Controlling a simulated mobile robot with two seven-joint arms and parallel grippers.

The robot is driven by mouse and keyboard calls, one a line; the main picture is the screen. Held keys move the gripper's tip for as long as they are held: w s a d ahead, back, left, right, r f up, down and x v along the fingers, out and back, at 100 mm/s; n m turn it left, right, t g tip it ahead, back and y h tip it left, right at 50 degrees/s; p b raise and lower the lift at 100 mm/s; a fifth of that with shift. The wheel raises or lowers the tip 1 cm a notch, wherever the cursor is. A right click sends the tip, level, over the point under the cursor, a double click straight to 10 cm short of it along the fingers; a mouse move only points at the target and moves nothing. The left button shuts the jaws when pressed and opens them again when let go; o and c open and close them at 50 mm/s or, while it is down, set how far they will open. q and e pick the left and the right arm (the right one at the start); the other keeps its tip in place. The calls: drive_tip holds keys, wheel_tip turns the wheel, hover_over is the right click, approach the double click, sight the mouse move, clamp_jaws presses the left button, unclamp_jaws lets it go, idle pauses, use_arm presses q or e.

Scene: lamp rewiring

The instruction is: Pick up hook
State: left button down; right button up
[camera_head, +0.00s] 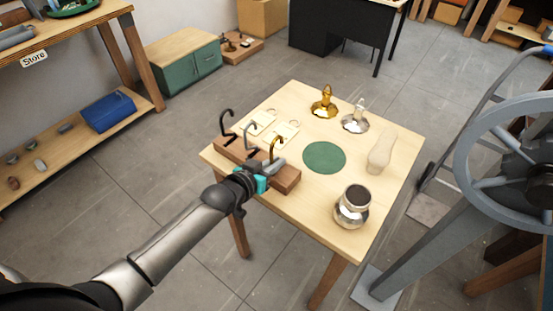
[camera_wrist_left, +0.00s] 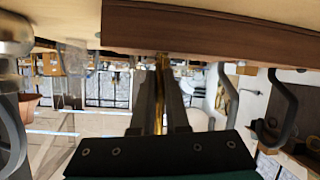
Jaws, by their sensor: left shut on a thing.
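A brass hook (camera_head: 274,146) stands upright in a brown wooden block (camera_head: 284,182) at the table's left edge. A grey hook (camera_head: 250,132) and a black hook (camera_head: 226,120) stand in the same block to its left. My left gripper (camera_head: 277,164) reaches in from the left at the brass hook, low over the block. In the left wrist view, which looks upside down, its two fingers (camera_wrist_left: 160,72) are closed around the brass hook (camera_wrist_left: 159,90), and the block (camera_wrist_left: 215,32) is above them. The hook's lower end is hidden. My right gripper is out of view.
The table (camera_head: 300,215) also holds a green disc (camera_head: 324,157), gold (camera_head: 324,106) and silver (camera_head: 355,121) lamp-like pieces, a pale rounded object (camera_head: 381,152) and a metal pot (camera_head: 352,207). A large grey wheel (camera_head: 462,150) stands at the right. The table's front middle is clear.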

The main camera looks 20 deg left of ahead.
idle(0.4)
use_arm(q)
wheel_tip(320, 180, up, 20)
drive_tip(key=p, duration=0.4)
idle(0.9)
